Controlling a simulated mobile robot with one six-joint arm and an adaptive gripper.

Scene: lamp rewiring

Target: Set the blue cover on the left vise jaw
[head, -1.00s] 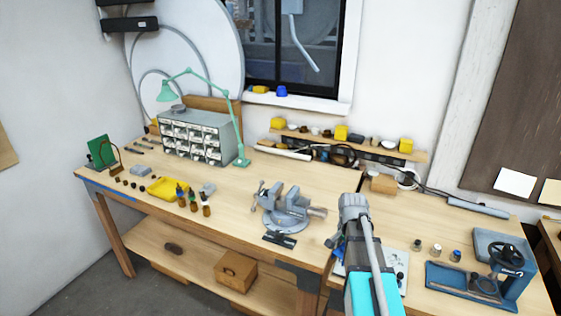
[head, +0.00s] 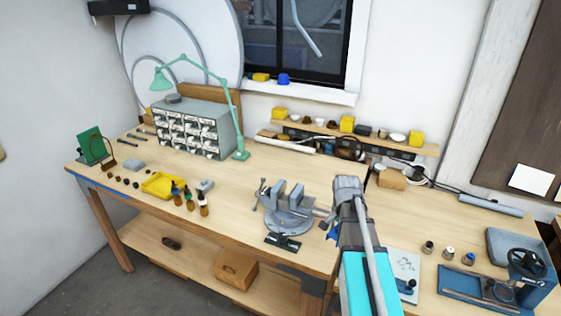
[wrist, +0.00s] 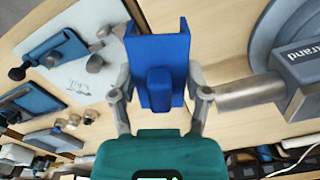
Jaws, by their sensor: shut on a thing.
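The blue cover (wrist: 158,45) is a U-shaped piece with a raised middle block, held between the two fingers of my gripper (wrist: 160,82) in the wrist view. In the head view a little blue of the cover (head: 332,236) shows at my gripper (head: 329,227), just right of the vise. The grey vise (head: 288,220) stands on the bench with its left jaw (head: 277,189) upright and a gap between its jaws. In the wrist view the vise (wrist: 305,75) is at the right, apart from the cover, with its screw end pointing toward my right finger.
A black piece (head: 283,243) lies in front of the vise. Small bottles (head: 190,201) and a yellow tray (head: 163,186) are to its left. A white sheet (head: 405,267) and a blue machine (head: 500,285) are to the right.

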